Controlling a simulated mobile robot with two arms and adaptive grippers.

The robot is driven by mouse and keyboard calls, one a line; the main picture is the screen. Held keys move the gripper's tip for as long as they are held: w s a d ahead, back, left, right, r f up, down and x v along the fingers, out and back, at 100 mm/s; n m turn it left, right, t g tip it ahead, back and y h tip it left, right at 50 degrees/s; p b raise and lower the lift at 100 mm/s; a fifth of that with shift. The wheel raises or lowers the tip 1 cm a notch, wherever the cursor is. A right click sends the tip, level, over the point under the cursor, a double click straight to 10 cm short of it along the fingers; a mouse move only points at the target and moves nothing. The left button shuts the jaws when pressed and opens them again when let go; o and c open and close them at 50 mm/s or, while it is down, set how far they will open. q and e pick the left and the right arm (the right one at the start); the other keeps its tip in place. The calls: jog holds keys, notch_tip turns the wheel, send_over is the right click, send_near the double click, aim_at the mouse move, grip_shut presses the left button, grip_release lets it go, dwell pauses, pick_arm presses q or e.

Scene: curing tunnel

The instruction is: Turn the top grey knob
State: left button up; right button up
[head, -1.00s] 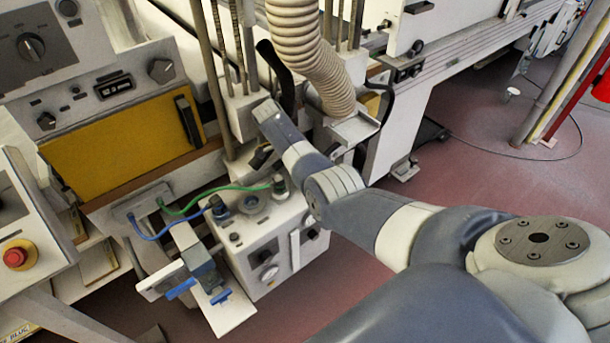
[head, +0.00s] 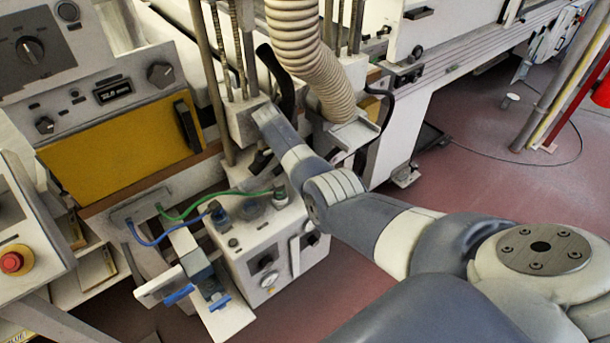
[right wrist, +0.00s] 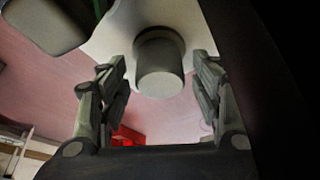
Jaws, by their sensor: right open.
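A grey round knob (right wrist: 160,78) stands out from a pale panel in the right wrist view. My right gripper (right wrist: 160,62) is open, with one finger on each side of the knob. A gap shows between the knob and each finger, so neither appears to touch it. In the head view my right arm reaches in from the right to the machine's middle. Its fingers and the knob between them cannot be clearly made out there. My left gripper is in neither view.
A ribbed hose (head: 300,55) hangs close to my right wrist. A grey box (head: 283,240) with green and blue cables stands below my arm. A yellow-fronted control unit (head: 120,140) is at left, with an emergency stop button (head: 13,262) lower down. Red floor (head: 480,175) is open at right.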

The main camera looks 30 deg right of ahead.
notch_tip(320, 180, up, 10)
dwell(0.6)
